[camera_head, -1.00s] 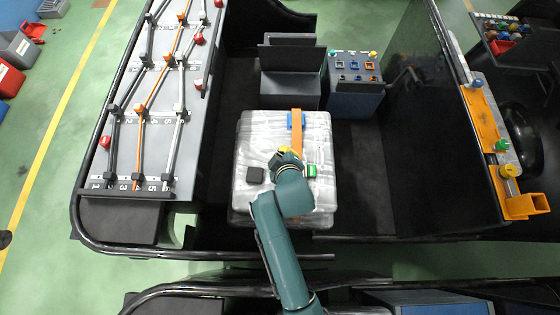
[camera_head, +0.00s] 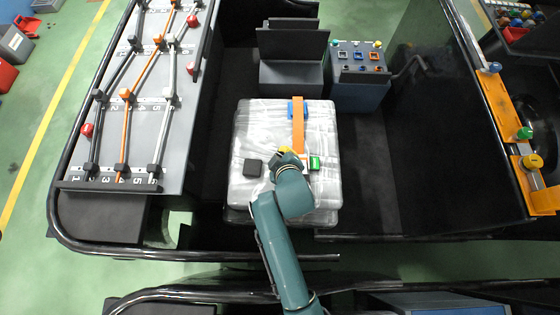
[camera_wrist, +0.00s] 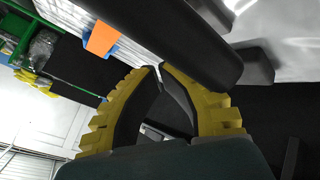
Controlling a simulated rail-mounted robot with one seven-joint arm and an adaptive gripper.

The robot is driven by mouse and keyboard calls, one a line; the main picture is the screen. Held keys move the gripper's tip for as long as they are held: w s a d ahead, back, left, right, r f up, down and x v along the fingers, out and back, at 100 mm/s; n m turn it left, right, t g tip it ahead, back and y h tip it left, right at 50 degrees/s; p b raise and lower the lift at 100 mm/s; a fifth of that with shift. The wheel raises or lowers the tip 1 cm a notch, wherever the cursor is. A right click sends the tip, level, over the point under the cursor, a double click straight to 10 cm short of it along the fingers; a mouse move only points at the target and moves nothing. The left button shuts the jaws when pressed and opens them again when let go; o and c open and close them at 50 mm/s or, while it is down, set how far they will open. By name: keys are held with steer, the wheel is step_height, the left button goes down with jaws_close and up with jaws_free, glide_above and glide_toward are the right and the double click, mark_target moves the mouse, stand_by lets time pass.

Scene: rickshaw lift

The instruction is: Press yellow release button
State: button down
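A yellow button (camera_head: 378,44) sits at the right of the back edge of the grey control box (camera_head: 358,85), in line with a green and a blue one. A second yellow knob (camera_head: 532,161) is on the orange rail at the far right. I cannot tell which is the release button. My gripper (camera_head: 284,152) is over the white wrapped box (camera_head: 245,120), apart from both. In the wrist view my gripper (camera_wrist: 158,68) has its yellow-backed fingers brought together at the tips, with nothing seen held. Neither yellow button is clearly seen in the wrist view.
An orange bar (camera_head: 298,125) with a blue end, a black block (camera_head: 252,167) and a green block (camera_head: 315,163) are on the white box around my gripper. A seat (camera_head: 292,60) stands behind it. A slanted lever panel (camera_head: 140,110) is at left. Dark floor is clear at right.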

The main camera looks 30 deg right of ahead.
steer(key=shift+f, duration=0.55)
stand_by(0.9)
steer(key=shift+f, duration=0.4)
steer(key=shift+f+b, duration=0.3)
steer(key=shift+f, duration=0.2)
stand_by(0.6)
steer(key=shift+r+p, duration=0.9)
steer(key=shift+p, duration=0.1)
step_height(320, 180, up, 5)
steer(key=p, duration=0.5)
steer(key=shift+r, duration=0.1)
